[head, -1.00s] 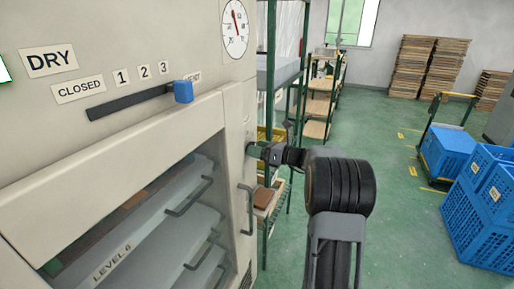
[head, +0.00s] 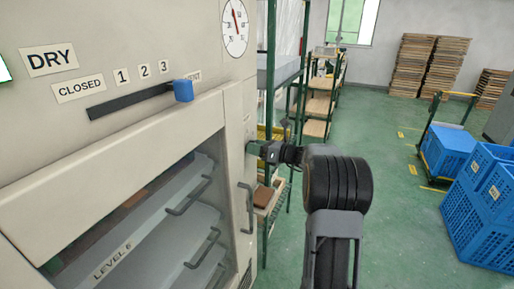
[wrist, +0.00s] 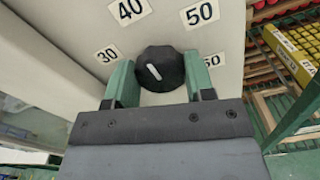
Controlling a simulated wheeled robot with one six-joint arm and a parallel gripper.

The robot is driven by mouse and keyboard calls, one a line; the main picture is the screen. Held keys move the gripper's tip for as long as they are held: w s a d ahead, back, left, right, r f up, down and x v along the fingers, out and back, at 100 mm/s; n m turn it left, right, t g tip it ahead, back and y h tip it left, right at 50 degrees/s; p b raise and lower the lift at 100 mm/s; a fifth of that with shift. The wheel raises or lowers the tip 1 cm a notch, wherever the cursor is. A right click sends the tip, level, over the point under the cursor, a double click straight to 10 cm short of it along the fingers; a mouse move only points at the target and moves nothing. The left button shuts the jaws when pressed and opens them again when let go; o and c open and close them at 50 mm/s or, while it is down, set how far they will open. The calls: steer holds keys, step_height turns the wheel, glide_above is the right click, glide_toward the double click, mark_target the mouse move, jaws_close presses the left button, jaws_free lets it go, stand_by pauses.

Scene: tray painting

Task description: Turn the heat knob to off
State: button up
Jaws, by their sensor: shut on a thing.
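The heat knob (wrist: 160,68) is black with a white pointer line. It shows in the wrist view on a pale panel, with labels 30 (wrist: 107,54), 40 (wrist: 130,9), 50 (wrist: 201,12) and a partly hidden 60 (wrist: 214,60) around it. The pointer line slants toward the upper left, on the side of 30 and 40. No off label shows. My gripper (wrist: 159,82) has its green fingers on both sides of the knob and is shut on it. In the head view my gripper (head: 254,149) is at the cabinet's right side, where the knob is hidden.
The dryer cabinet (head: 110,165) fills the left, with a blue-ended slider (head: 183,91), a dial (head: 235,27) and a door handle (head: 246,207). Green-framed shelving (head: 271,70) stands close behind my gripper. Blue crates (head: 480,210) are at the right. Green floor between is open.

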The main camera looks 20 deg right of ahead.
steer(key=n+b, duration=2.3)
steer(key=b, duration=0.1)
steer(key=shift+s+a+f+n, duration=0.15)
steer(key=shift+f+n, duration=0.15)
steer(key=shift+n, duration=0.1)
stand_by(0.5)
steer(key=o, duration=0.9)
steer(key=v, duration=1.3)
steer(key=shift+s+d+p, duration=0.25)
steer(key=shift+s+p, duration=0.1)
